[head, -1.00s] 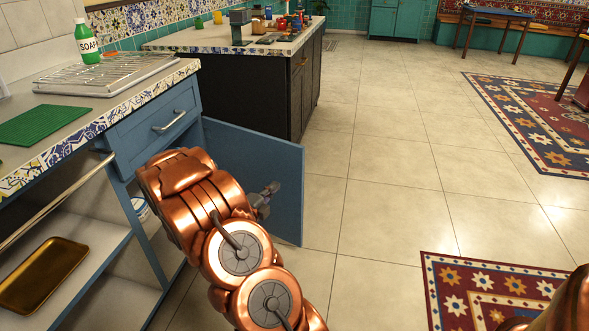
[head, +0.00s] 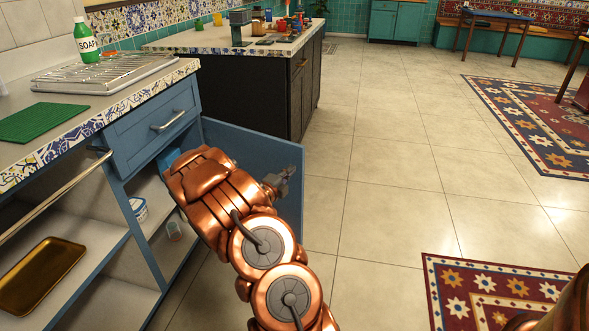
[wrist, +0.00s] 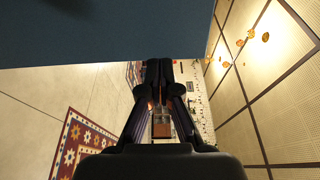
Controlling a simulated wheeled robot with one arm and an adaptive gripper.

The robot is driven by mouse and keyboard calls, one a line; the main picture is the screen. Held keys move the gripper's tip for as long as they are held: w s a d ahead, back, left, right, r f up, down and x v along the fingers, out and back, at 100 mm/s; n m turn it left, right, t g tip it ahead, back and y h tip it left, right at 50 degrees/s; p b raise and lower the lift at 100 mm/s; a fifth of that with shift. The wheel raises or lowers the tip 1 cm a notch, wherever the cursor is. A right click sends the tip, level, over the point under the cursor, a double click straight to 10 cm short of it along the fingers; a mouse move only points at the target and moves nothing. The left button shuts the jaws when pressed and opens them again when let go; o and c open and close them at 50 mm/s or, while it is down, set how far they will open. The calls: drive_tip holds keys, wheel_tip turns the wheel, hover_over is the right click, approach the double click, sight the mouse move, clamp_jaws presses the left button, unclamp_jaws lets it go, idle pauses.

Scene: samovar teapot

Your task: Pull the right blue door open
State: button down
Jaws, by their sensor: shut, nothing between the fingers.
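The right blue door (head: 240,138) stands open in the head view, swung out from the cabinet below the drawer, with my arm across its lower part. In the wrist view the dark blue panel of the door (wrist: 80,30) fills the top left, close to the fingers. My gripper (head: 288,178) is shut and empty, in front of the door's face near its free edge. In the wrist view the fingertips (wrist: 166,66) are together just below the panel's edge. I cannot tell whether they touch it. The door's handle is not visible.
The open cabinet holds a white and blue tub (head: 138,207) and a clear cup (head: 174,231). A blue drawer (head: 150,128) is above. A dark island (head: 290,90) stands behind the door. The tiled floor (head: 390,190) to the right is clear, with a patterned rug (head: 480,290).

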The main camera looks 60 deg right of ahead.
sight(299, 163)
drive_tip(key=shift+d+f, duration=0.1)
drive_tip(key=shift+d, duration=0.8)
drive_tip(key=shift+w+d+b, duration=0.1)
drive_tip(key=shift+d+b, duration=0.25)
drive_tip(key=shift+d, duration=0.55)
